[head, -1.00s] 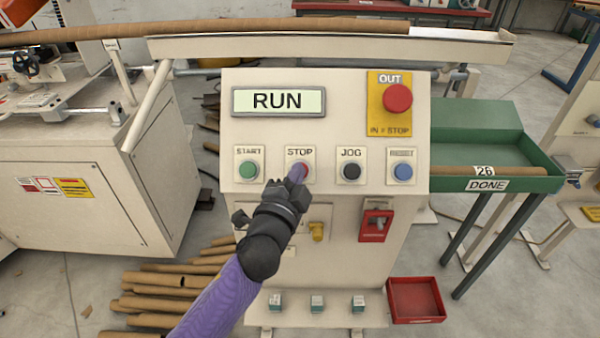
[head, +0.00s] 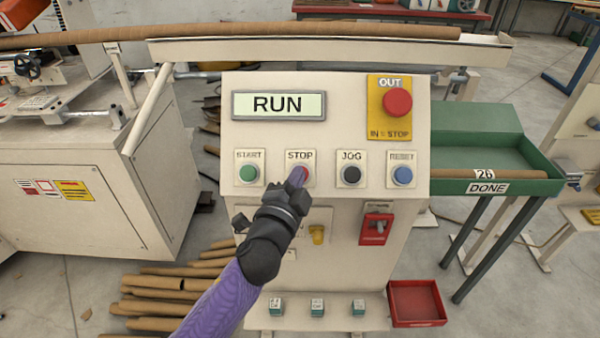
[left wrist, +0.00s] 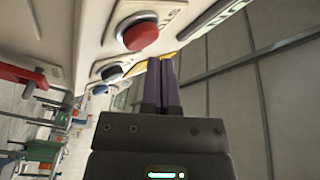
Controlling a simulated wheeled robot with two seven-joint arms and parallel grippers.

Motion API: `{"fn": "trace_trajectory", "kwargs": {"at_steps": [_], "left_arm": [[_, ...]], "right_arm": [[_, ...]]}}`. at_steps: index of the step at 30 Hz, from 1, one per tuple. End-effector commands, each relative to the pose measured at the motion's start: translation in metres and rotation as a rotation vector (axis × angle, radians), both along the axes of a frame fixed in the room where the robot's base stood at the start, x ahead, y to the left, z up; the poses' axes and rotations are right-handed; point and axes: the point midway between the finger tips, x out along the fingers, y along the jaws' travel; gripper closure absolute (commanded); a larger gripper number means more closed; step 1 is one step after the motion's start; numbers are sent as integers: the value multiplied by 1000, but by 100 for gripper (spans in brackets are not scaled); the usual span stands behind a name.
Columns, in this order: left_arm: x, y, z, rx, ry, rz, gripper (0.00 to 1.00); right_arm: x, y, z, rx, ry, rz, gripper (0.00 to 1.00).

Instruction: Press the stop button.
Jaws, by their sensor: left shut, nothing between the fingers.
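The red stop button (head: 301,173) is on the sloped cream panel (head: 325,125), under the label STOP. It also shows in the left wrist view (left wrist: 141,36). My left gripper (head: 296,178) is shut and empty. In the head view its purple fingertips overlap the lower left part of the button. In the left wrist view the fingers (left wrist: 161,75) are beside and below the red button, and I cannot tell whether they touch it. The display (head: 279,104) reads RUN. My right gripper is not in view.
The green start button (head: 249,173) is to the left, the black JOG button (head: 351,173) and blue reset button (head: 402,174) to the right. A red mushroom button (head: 397,100) sits on a yellow plate above. A brown tube (head: 200,36) runs along the trough (head: 330,50) behind the panel.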

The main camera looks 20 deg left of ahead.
Motion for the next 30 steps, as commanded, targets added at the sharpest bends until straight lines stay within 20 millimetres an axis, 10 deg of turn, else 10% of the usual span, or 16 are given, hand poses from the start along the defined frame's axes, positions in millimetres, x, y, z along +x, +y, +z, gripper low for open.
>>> {"fn": "trace_trajectory", "kwargs": {"at_steps": [30], "left_arm": [[4, 1, -5, 1, 0, 1, 100]], "right_arm": [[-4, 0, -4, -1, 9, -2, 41]]}}
